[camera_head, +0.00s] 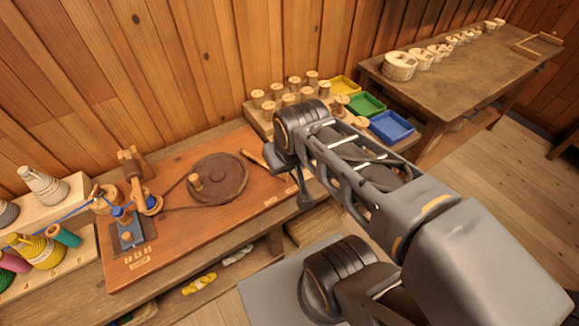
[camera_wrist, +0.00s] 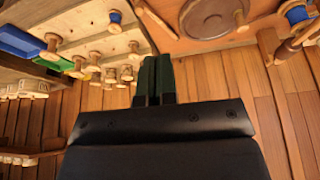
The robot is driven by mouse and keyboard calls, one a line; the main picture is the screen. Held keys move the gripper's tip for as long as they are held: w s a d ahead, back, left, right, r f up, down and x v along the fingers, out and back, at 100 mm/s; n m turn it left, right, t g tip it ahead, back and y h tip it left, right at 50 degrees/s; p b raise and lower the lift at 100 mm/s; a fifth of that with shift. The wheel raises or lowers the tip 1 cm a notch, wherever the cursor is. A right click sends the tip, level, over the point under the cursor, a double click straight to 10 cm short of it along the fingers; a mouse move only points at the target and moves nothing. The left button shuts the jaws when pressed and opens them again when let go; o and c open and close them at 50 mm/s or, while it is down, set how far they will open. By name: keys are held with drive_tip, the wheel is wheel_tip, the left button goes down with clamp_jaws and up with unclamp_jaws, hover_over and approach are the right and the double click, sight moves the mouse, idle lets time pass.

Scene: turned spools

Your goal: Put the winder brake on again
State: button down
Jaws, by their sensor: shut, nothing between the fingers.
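The winder stands on a reddish wooden board (camera_head: 205,228). Its round brown wheel (camera_head: 218,178) has a peg handle and a belt running left to the spindle post (camera_head: 131,172). A blue block (camera_head: 131,234) sits on a dark plate near the board's front left; I cannot tell whether it is the brake. A thin wooden stick (camera_head: 252,158) lies right of the wheel, and in the wrist view too (camera_wrist: 156,20). My gripper (camera_head: 304,197) is above the board's right end, shut and empty. Its dark fingers are together in the wrist view (camera_wrist: 155,60).
Several wooden spools (camera_head: 290,97) stand behind my arm, beside yellow, green (camera_head: 365,104) and blue (camera_head: 391,126) trays. Cones and coloured thread spools stand on a rack (camera_head: 75,252) at left. A long table (camera_head: 450,57) is at the back right. The board's front middle is clear.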

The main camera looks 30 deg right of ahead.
drive_tip(key=w+d+f+n+g+y+b, duration=0.1)
drive_tip(key=w+d+f+n+y+b, duration=0.1)
drive_tip(key=w+d+f+b, duration=0.3)
drive_tip(key=w+d+f+n+y+b, duration=0.2)
drive_tip(key=w+d+f+y+b, duration=0.2)
drive_tip(key=w+d+f, duration=0.5)
drive_tip(key=d+f+b, duration=0.1)
drive_tip(key=d, duration=0.4)
drive_tip(key=shift+w+f+n+g+y+b, duration=0.15)
drive_tip(key=shift+n+g+y+b, duration=0.15)
drive_tip(key=shift+n+g+y, duration=0.1)
drive_tip(key=x, duration=1)
drive_tip(key=shift+a+f, duration=0.15)
drive_tip(key=shift+s+a+p, duration=0.2)
drive_tip(key=shift+a+p, duration=0.05)
drive_tip(key=shift+a, duration=0.25)
drive_tip(key=shift+s+a+p, duration=0.2)
drive_tip(key=shift+a, duration=0.3)
drive_tip(key=shift+s+a, duration=0.25)
drive_tip(key=shift+a, duration=0.45)
drive_tip(key=shift+f, duration=0.1)
